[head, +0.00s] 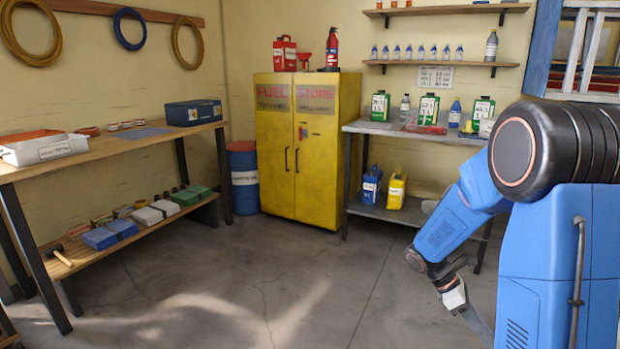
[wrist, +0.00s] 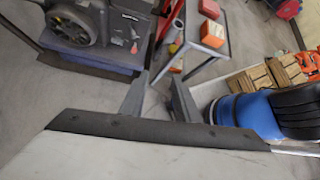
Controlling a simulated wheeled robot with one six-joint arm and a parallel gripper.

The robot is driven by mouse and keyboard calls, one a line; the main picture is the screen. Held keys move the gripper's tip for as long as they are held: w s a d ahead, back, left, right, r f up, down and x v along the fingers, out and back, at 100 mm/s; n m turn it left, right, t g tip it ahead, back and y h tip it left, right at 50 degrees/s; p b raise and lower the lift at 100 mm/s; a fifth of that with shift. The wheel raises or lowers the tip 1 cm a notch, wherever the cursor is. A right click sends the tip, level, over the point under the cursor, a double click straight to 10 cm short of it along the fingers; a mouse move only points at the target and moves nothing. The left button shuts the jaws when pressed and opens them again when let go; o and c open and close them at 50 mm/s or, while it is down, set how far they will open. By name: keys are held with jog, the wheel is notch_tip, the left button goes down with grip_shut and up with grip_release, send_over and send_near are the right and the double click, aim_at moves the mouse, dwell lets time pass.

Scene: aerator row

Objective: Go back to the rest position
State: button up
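My gripper (head: 474,320) hangs low on the right of the head view, over open floor and beside my blue body. It points down and to the right, and its far end is partly cut off from sight by my body. In the wrist view, the two grey fingers of my gripper (wrist: 160,80) stand apart with a gap between their tips. Nothing is held between them; floor and part of a stand show behind. A pale part of my wrist fills the bottom of that view.
A wooden workbench (head: 113,150) with a lower shelf stands left. A yellow fuel cabinet (head: 305,185) and blue drum (head: 243,170) stand at the back. A grey table (head: 385,128) with bottles and cans is behind my arm. A machine (wrist: 92,22) appears in the wrist view. The middle floor is clear.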

jog(key=s+a+r+m+t+y, duration=0.7)
jog(key=s+a+r+m+t, duration=0.4)
jog(key=s+a+r, duration=0.5)
jog(key=shift+s+a+m, duration=0.65)
jog(key=shift+a+m, duration=0.5)
jog(key=shift+m, duration=0.05)
jog(key=shift+s+d, duration=0.1)
